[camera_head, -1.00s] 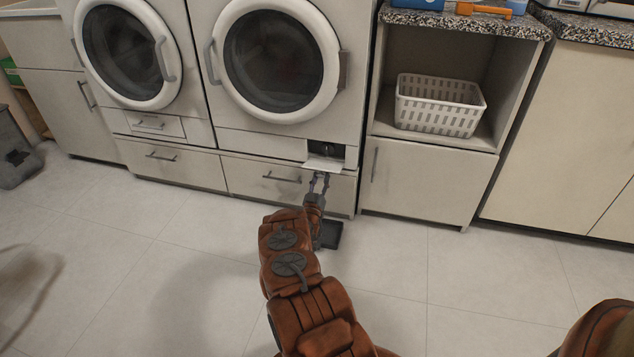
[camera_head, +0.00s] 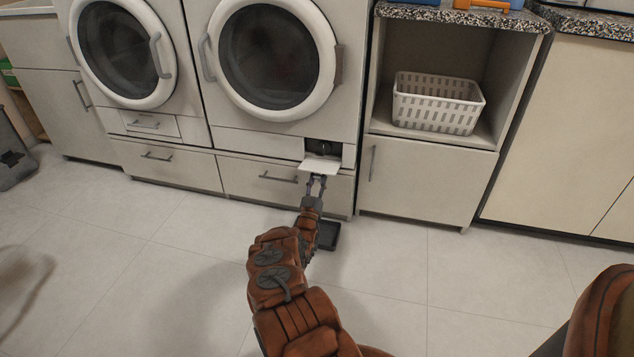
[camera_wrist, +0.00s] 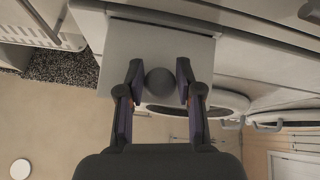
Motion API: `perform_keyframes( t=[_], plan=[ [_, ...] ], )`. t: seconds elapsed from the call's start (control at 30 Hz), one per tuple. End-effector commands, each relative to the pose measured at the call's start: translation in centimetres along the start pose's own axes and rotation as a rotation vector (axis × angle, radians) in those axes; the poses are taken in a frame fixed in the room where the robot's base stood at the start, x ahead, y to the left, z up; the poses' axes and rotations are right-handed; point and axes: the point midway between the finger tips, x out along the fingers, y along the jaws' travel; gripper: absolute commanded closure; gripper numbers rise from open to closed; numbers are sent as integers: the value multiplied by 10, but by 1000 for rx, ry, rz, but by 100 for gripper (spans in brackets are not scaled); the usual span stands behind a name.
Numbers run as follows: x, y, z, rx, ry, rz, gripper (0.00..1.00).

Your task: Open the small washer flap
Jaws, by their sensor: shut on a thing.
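The small washer flap (camera_head: 318,168) is a pale panel at the lower right of the right-hand machine (camera_head: 205,105). It is hinged down and sticks outward below a dark recess (camera_head: 323,147). My gripper (camera_head: 317,180) is at the flap's outer edge, coming from the front and below. In the wrist view the flap (camera_wrist: 135,45) lies beyond my fingers. My gripper (camera_wrist: 160,84) is shut on a rounded grey piece (camera_wrist: 160,82) at the flap's near edge, with a finger on each side. How far the fingers reach around it is partly hidden.
A shut drawer (camera_head: 245,180) with a bar handle lies below the flap. A second round-door machine (camera_head: 105,115) stands to the left. At right, a white basket (camera_head: 437,102) sits in an open shelf above a cabinet (camera_head: 425,185). The tiled floor (camera_head: 440,290) in front is mostly clear.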

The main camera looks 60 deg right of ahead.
Motion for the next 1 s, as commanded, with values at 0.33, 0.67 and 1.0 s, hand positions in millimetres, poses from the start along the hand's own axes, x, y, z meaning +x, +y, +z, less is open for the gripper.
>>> perform_keyframes(
  t=[0.33, 0.67, 1.0],
  plan=[
    [1, -5, -2, 5, 4, -8, 40],
    [-4, -2, -1, 2, 2, -3, 40],
    [-57, -4, 0, 1, -2, -8, 40]
  ],
)
